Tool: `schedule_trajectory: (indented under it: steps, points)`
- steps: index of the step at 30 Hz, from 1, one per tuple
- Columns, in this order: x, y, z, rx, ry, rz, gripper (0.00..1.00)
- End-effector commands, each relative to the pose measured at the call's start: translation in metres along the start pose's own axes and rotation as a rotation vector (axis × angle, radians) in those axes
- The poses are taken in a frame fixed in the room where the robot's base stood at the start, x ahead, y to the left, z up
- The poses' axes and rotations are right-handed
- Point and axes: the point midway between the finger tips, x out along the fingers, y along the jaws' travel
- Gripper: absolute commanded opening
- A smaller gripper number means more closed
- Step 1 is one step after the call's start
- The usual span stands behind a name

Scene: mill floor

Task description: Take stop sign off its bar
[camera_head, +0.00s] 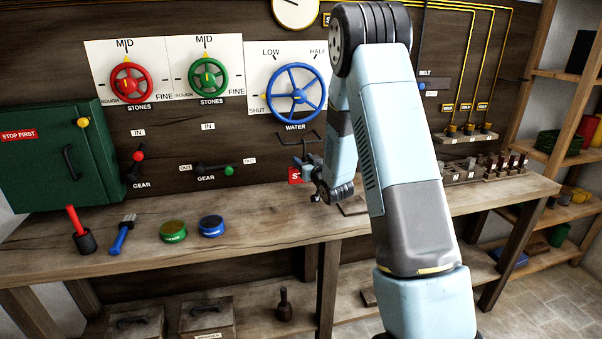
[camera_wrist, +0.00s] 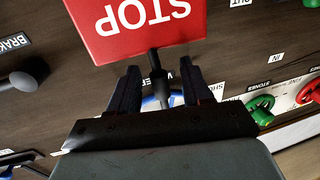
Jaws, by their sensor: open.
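The red stop sign (camera_wrist: 135,28) with white lettering fills the top of the wrist view, upside down there. A dark stem (camera_wrist: 155,68) runs from the sign's edge to between my gripper's fingers (camera_wrist: 160,78). The fingers are open, one on each side of the stem, with gaps visible. In the head view only a red corner of the sign (camera_head: 294,175) shows to the left of my gripper (camera_head: 310,178); the rest is hidden behind my gripper and wrist. A dark bar (camera_head: 296,137) shows on the wall above it, below the blue water wheel.
The blue water wheel (camera_head: 296,91) is on the wall just above. A gear lever (camera_head: 210,172) is to the left. A dark brake knob (camera_wrist: 24,82) shows in the wrist view.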

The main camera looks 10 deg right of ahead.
Motion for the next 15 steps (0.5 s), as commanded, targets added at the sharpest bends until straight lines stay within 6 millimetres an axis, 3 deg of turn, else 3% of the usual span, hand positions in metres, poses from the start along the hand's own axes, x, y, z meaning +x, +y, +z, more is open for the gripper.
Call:
schedule_trajectory:
  steps: [6, 13, 15]
  points:
    - [0.019, 0.0, 0.0, 0.0, 0.0, 0.001, 0.49]
    - [0.02, 0.0, 0.0, 0.0, 0.0, 0.001, 0.49]
    - [0.02, 0.0, 0.0, 0.0, 0.0, 0.0, 0.43]
